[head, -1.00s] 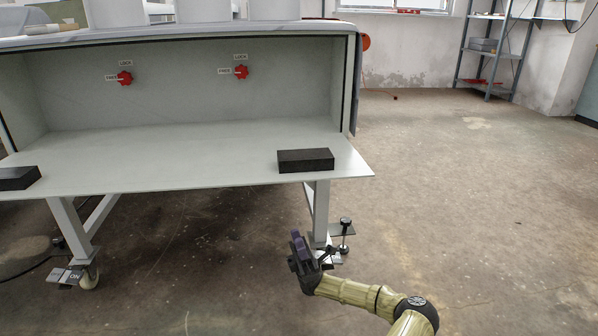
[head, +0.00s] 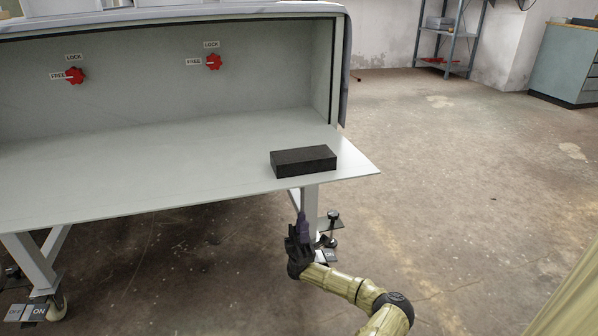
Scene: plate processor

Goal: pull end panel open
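A large plate processor (head: 343,75) stands at the left on white legs. A pale flat panel (head: 140,165) extends horizontally from it toward me, below an open recess. The recess's back wall (head: 140,70) carries two red knobs, a left one (head: 74,76) and a right one (head: 214,62), each beside FREE and LOCK labels. A black block (head: 303,161) lies on the panel near its right end. My gripper (head: 302,222) is below and in front of the panel's right part, apart from the knobs. Its fingers look dark and purple; their opening is unclear.
Wheeled legs with ON pedals stand under the panel, one at the left (head: 38,310) and one at the right (head: 330,257), close behind my gripper. A metal shelf (head: 448,40) and a grey-green cabinet (head: 566,65) stand at the back right. The concrete floor between is clear.

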